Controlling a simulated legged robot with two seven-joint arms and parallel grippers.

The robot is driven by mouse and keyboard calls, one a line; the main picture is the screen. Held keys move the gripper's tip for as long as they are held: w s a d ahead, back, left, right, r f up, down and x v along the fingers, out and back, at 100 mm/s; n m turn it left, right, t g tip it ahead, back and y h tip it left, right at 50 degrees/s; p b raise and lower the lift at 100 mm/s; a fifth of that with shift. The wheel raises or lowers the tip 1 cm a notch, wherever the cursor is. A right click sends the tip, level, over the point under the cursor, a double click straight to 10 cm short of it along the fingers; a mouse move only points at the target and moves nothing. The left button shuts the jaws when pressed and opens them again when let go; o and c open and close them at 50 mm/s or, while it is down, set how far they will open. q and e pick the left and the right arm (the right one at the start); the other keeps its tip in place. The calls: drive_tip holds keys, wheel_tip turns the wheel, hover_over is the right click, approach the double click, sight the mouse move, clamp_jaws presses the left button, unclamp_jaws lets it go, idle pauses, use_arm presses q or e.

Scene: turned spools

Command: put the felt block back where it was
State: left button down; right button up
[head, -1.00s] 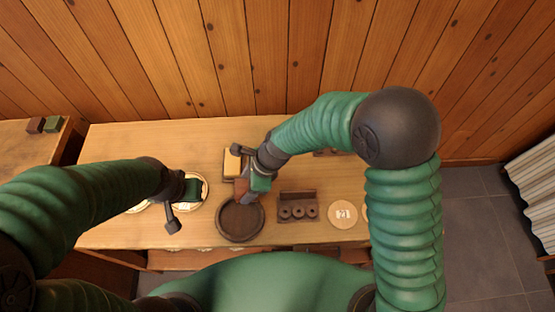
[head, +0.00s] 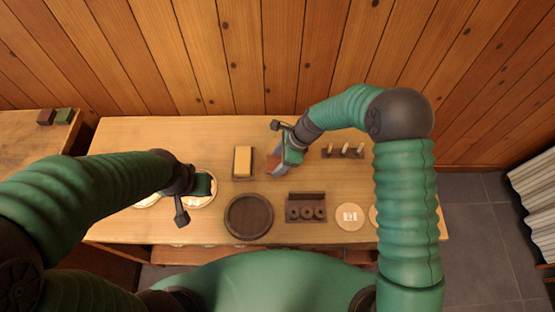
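My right gripper (head: 283,145) is above the table, right of a yellow block. A reddish-brown block (head: 273,163) sits at its fingers and appears gripped; I take it to be the felt block. The gripper hides part of it, and I cannot tell how high it is above the table. The yellow block (head: 243,160) rests on a dark base (head: 243,178). My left gripper (head: 190,200) is over a pale round disc (head: 207,204) at the table's left; its finger opening does not show clearly.
A round dark tray (head: 249,217) lies at the front. Right of it are a dark holder with round spools (head: 306,212) and a pale marked disc (head: 350,217). A peg rack (head: 343,153) stands behind. A side table at far left holds a brown block (head: 46,117) and a green block (head: 64,115).

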drive_tip(key=o, duration=0.4)
drive_tip(key=shift+d, duration=0.85)
drive_tip(key=shift+r, duration=0.2)
drive_tip(key=v, duration=0.3)
drive_tip(key=a+v, duration=0.1)
drive_tip(key=v, duration=0.1)
drive_tip(key=shift+w+r, duration=0.1)
drive_tip(key=shift+r, duration=0.1)
drive_tip(key=d+v, duration=0.1)
drive_tip(key=v, duration=0.6)
use_arm(q)
drive_tip(key=shift+d+r, duration=0.2)
drive_tip(key=shift+d, duration=0.35)
use_arm(e)
drive_tip(key=s+d+n+t+h, duration=0.1)
drive_tip(key=s+d+n, duration=0.3)
drive_tip(key=s+n, duration=0.1)
drive_tip(key=s+d+r+n+h, duration=0.1)
drive_tip(key=s+d+n+h, duration=0.1)
drive_tip(key=s+d+n, duration=0.3)
drive_tip(key=s+d+r+n+t+h, duration=0.1)
drive_tip(key=s+d+n, duration=0.3)
drive_tip(key=s+n, duration=0.2)
drive_tip(key=shift+d+n+t+h, duration=0.3)
drive_tip(key=shift+d+n, duration=0.1)
drive_tip(key=shift+n, duration=0.6)
